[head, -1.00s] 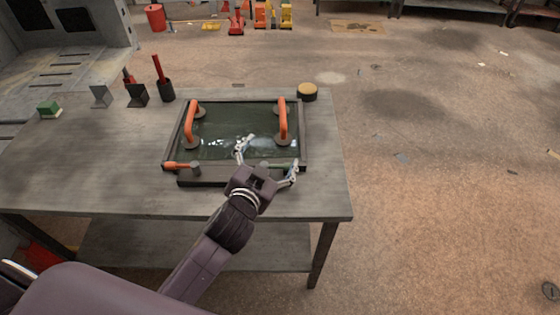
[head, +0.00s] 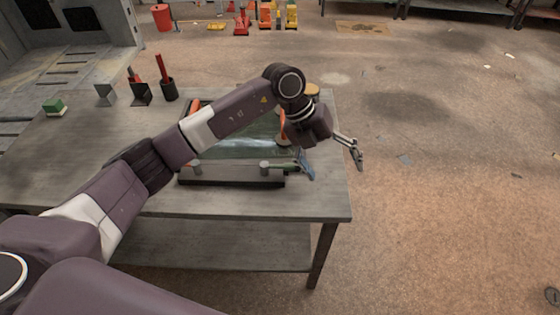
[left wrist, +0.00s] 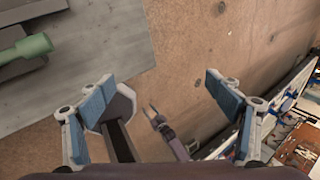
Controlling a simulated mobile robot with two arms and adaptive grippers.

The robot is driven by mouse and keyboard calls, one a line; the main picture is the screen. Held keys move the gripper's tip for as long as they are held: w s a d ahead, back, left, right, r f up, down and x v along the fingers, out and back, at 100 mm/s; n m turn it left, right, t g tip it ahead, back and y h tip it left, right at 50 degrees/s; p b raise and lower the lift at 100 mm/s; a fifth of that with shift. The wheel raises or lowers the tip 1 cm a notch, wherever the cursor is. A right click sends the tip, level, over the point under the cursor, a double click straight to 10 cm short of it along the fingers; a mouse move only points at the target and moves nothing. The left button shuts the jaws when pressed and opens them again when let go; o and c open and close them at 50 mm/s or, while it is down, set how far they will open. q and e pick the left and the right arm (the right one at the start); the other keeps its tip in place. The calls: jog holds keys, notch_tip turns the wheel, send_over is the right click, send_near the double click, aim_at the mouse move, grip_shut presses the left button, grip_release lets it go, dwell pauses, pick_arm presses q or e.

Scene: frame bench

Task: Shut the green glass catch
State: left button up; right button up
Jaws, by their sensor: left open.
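The green catch (head: 282,165) lies at the front right corner of the glass frame, its handle pointing right from a grey pivot (head: 264,168). Its green handle also shows at the upper left edge of the left wrist view (left wrist: 27,49), outside the jaws. The glass pane (head: 240,147) lies flat in a dark frame, partly hidden by my left arm. My left gripper (head: 333,163) is open and empty, right of the catch near the bench's right edge. In the left wrist view a small purple jointed part, perhaps my right gripper (left wrist: 157,119), is too small to read.
An orange catch (head: 187,167) sits at the frame's left front, partly covered by my arm. One orange suction handle (head: 283,128) shows behind my wrist. A cup with a red tool (head: 168,88) and a green block (head: 54,106) stand at the back left. The bench front is clear.

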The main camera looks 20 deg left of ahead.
aim_at(279, 167)
pick_arm(q)
jog(key=w+a+y, duration=0.1)
jog(key=a+y, duration=0.1)
jog(key=a, duration=0.3)
jog(key=w+a+r+n+y, duration=0.1)
jog(key=a+y, duration=0.1)
jog(key=a, duration=0.3)
jog(key=a+n+y, duration=0.1)
jog(key=a+y, duration=0.1)
jog(key=a, duration=0.3)
jog(key=shift+w+r, duration=0.25)
jog(key=shift+w, duration=0.15)
jog(key=shift+a+f, duration=0.1)
jog(key=shift+f, duration=0.1)
notch_tip(279, 167, down, 6)
jog(key=shift+f+p, duration=0.1)
jog(key=shift+p, duration=1.15)
jog(key=shift+f, duration=0.55)
jog(key=c, duration=1.5)
